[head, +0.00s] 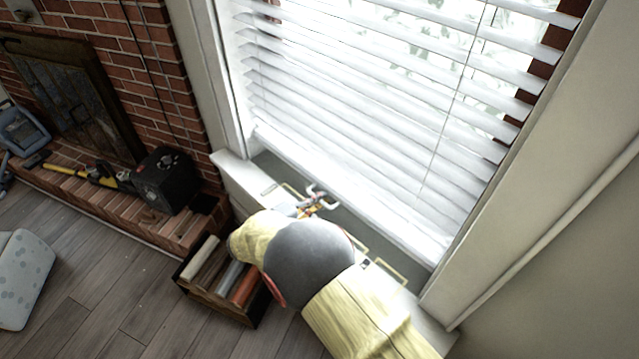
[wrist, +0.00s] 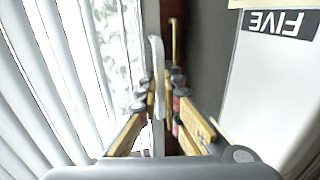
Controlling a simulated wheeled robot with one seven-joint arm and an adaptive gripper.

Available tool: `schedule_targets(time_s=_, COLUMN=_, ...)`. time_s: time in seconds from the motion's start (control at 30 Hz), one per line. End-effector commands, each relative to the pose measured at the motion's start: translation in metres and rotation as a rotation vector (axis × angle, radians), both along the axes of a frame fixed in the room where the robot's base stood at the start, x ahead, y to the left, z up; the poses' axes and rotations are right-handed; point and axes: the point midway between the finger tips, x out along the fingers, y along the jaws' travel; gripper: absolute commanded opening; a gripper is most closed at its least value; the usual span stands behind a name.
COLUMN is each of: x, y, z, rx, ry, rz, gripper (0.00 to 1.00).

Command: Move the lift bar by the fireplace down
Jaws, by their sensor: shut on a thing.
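The lift bar appears to be a slim white bar at the bottom of the window's white blind, right of the fireplace (head: 75,85). In the wrist view the pale bar (wrist: 156,52) runs up between the fingers of my gripper (wrist: 162,100). The fingers are shut on it. In the head view my gripper (head: 313,205) is at the window sill, close to the blind's lower edge, with a small pale end of the bar (head: 328,193) showing beyond it. My arm hides part of the sill and most of the fingers there.
The blind (head: 370,90) hangs lowered over the window. A wooden crate (head: 250,317) with rolls stands on the floor below the sill. A black box (head: 165,180) and a yellow tool (head: 72,172) lie on the brick hearth.

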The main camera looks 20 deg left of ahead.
Motion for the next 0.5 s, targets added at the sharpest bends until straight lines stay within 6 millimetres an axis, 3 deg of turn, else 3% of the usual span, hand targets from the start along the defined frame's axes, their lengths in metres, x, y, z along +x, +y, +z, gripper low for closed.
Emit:
schedule_targets(time_s=0.2, x=-0.001, y=0.001, z=-0.023, rx=-0.002, ry=0.003, rz=0.003, gripper=0.0)
schedule_targets(time_s=0.5, x=-0.002, y=0.001, z=-0.027, rx=-0.001, ry=0.002, rz=0.002, gripper=0.0)
